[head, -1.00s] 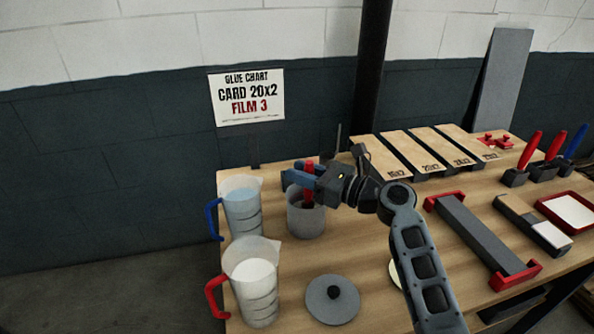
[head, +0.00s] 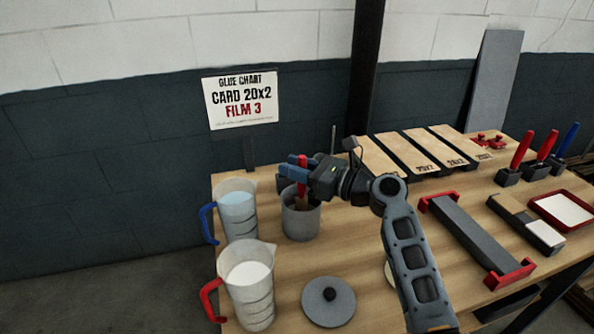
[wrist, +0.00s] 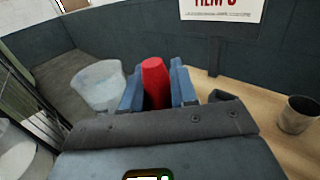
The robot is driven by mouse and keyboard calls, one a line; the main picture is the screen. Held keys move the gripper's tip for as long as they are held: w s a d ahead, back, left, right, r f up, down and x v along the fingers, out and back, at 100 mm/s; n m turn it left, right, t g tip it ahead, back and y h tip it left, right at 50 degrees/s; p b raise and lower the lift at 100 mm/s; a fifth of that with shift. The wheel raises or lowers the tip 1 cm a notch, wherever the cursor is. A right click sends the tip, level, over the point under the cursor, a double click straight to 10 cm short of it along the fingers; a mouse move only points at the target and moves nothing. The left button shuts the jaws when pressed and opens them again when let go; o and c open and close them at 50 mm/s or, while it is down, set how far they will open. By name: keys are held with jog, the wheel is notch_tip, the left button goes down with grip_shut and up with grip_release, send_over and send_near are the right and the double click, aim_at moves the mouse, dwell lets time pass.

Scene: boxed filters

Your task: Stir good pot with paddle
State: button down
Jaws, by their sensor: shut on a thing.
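A grey pot (head: 301,222) stands open on the table near its back left. The paddle (head: 302,167) has a red handle and stands upright with its lower end inside the pot. My gripper (head: 293,173) is above the pot's rim, shut on the paddle's handle. In the wrist view the red handle of the paddle (wrist: 155,82) sits between the blue fingers of my gripper (wrist: 157,90). The paddle's lower end and the pot's contents are hidden.
A blue-handled jug (head: 238,212) and a red-handled jug (head: 247,285) stand left of the pot. A grey lid with a black knob (head: 328,302) lies in front. A red-ended bar (head: 473,237) and marked boards (head: 407,151) are to the right. A sign (head: 241,99) is behind.

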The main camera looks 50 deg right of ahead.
notch_tip(320, 180, up, 8)
jog(key=shift+f, duration=0.25)
dwell(0.5)
jog(key=shift+r, duration=0.1)
dwell(0.8)
notch_tip(320, 180, up, 6)
jog(key=shift+f, duration=0.1)
dwell(0.5)
jog(key=shift+d+f, duration=0.1)
dwell(0.7)
